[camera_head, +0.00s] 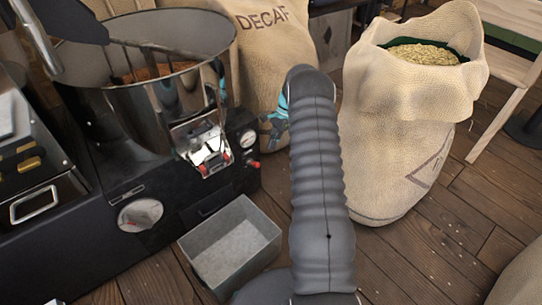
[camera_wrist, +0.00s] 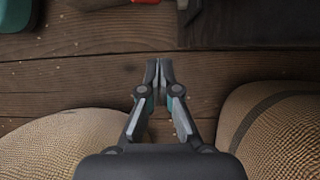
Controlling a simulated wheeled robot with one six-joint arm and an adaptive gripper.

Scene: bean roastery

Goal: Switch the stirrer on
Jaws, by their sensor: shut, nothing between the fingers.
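The roaster's steel cooling drum (camera_head: 190,95) stands at the left in the head view, with stirrer arms (camera_head: 128,62) inside over brown beans. On its front are a bright metal chute plate (camera_head: 203,150) with small red-tipped parts and a dark panel with a round gauge (camera_head: 248,138). I cannot tell which control works the stirrer. My gripper (camera_head: 274,122) shows partly behind my arm, right of the panel and apart from it. In the wrist view my gripper (camera_wrist: 158,74) is shut and empty, above the wooden floor.
A sack marked DECAF (camera_head: 262,50) stands behind the drum. An open sack of pale beans (camera_head: 400,140) stands at right. A grey metal bin (camera_head: 262,247) sits on the floor before the machine. Sacks (camera_wrist: 75,145) flank my gripper in the wrist view.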

